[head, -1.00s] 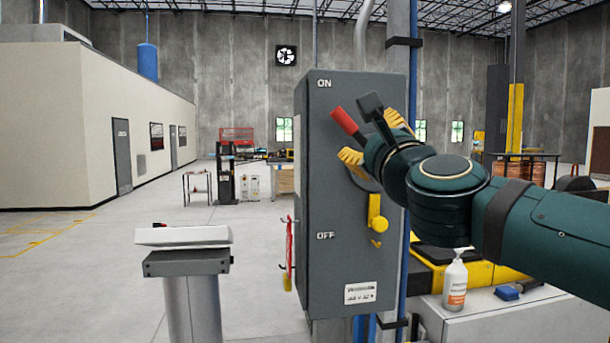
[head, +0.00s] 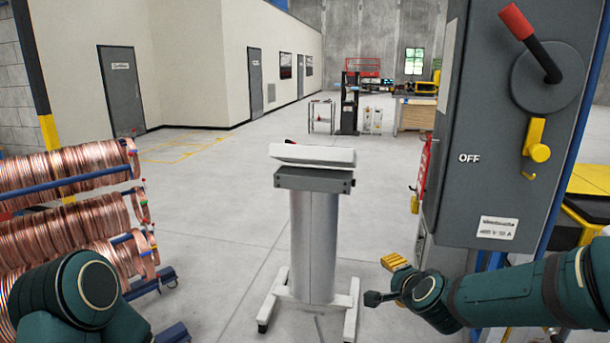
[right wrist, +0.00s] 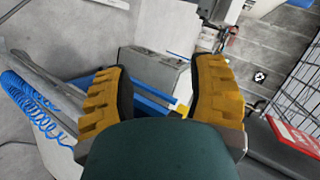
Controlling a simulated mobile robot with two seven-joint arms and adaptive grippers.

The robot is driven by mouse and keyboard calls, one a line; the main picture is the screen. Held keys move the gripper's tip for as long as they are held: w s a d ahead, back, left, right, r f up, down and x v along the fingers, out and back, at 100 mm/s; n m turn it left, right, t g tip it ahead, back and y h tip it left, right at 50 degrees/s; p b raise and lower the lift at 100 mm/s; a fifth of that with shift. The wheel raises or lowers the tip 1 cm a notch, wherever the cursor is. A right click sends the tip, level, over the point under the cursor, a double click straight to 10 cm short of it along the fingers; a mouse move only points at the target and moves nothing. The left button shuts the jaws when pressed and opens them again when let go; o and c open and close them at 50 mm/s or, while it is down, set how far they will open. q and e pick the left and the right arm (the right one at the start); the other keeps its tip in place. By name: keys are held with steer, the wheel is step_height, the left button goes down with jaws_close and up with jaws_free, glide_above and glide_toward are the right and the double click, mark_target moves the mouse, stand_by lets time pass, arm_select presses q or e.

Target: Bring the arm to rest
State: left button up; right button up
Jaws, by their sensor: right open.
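My right arm (head: 490,300) reaches in from the right at the lower edge of the head view. My right gripper (head: 388,275) is low, in front of the grey switch box (head: 478,110) and right of the grey pedestal. It looks empty. In the right wrist view its two yellow-padded fingers (right wrist: 158,80) stand well apart with nothing held between them. The box's red-tipped lever (head: 530,42) points up and left, clear of the gripper. A teal part of my left arm (head: 80,290) shows at the lower left; its gripper is out of view.
A pedestal with a white tilted top (head: 313,155) stands in the middle on a wheeled foot. Copper tube coils (head: 65,205) on a blue rack fill the left. A yellow latch (head: 537,145) sits below the lever. Open floor (head: 225,200) lies behind the pedestal.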

steer(key=s+a+f+n+g+y, duration=0.1)
steer(key=s+f+n, duration=0.1)
steer(key=f, duration=0.4)
steer(key=s+a+f+n+g, duration=0.1)
steer(key=s+a+f+g, duration=0.1)
steer(key=f, duration=0.5)
steer(key=s+a+f+n+g+y+b, duration=0.1)
steer(key=s+a+f+n+g, duration=0.2)
steer(key=s+f, duration=0.6)
steer(key=s+a+f+n+g+y+b, duration=0.1)
steer(key=s+a+f+n+g, duration=0.2)
steer(key=s+f+n, duration=0.3)
steer(key=s+f+g, duration=0.1)
steer(key=s+f, duration=0.3)
steer(key=f, duration=0.3)
steer(key=shift+s+a+f, duration=0.15)
steer(key=shift+s+a, duration=0.05)
steer(key=shift+s, duration=0.1)
